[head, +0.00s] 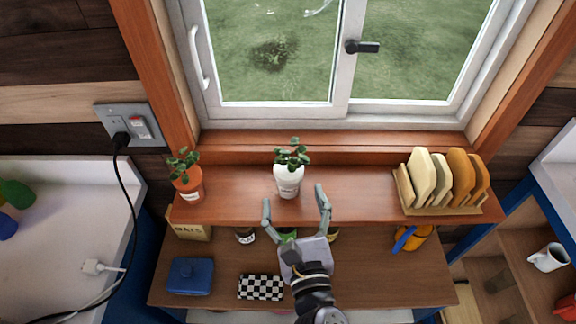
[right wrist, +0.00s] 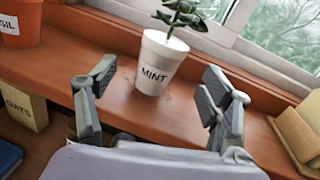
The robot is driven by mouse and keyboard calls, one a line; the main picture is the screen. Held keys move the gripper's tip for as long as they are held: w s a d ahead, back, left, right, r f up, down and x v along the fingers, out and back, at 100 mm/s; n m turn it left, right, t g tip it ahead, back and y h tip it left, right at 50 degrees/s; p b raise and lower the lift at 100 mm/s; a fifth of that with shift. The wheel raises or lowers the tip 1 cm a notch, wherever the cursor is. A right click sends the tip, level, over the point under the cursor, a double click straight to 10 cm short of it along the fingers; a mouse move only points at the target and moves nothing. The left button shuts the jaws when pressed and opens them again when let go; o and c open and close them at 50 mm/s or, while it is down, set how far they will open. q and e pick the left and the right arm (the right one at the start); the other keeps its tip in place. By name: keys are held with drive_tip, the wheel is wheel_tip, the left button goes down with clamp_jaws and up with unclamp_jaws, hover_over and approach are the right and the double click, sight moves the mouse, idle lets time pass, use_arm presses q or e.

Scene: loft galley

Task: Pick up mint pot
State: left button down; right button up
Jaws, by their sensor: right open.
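The mint pot (head: 289,182) is a white pot with a green plant, standing upright on the wooden sill shelf below the window. In the right wrist view the white pot (right wrist: 156,66) shows the label "MINT". My right gripper (head: 296,203) is open in front of the pot, with its two fingers spread. In the right wrist view its fingers (right wrist: 160,88) lie nearer the camera than the pot, left and right of it, and the space between them is empty. The pot is apart from the fingers. My left gripper is not in view.
An orange pot (head: 189,186) with a plant stands left on the shelf. A wooden rack (head: 441,207) of boards stands right. The lower shelf holds a blue box (head: 190,276), a checkered box (head: 261,287) and jars. The shelf beside the mint pot is clear.

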sight(291, 184)
drive_tip(key=shift+w+a, duration=0.15)
drive_tip(key=shift+w, duration=0.7)
drive_tip(key=shift+w+a+r, duration=0.15)
drive_tip(key=shift+w, duration=0.75)
drive_tip(key=shift+w+a+r, duration=0.1)
drive_tip(key=shift+w+r, duration=0.05)
drive_tip(key=shift+w, duration=0.75)
drive_tip(key=shift+w+a+r, duration=0.15)
drive_tip(key=shift+w, duration=0.75)
drive_tip(key=shift+s, duration=0.1)
drive_tip(key=shift+c, duration=0.9)
drive_tip(key=c, duration=1.2)
drive_tip(key=shift+r, duration=0.1)
drive_tip(key=shift+c, duration=0.4)
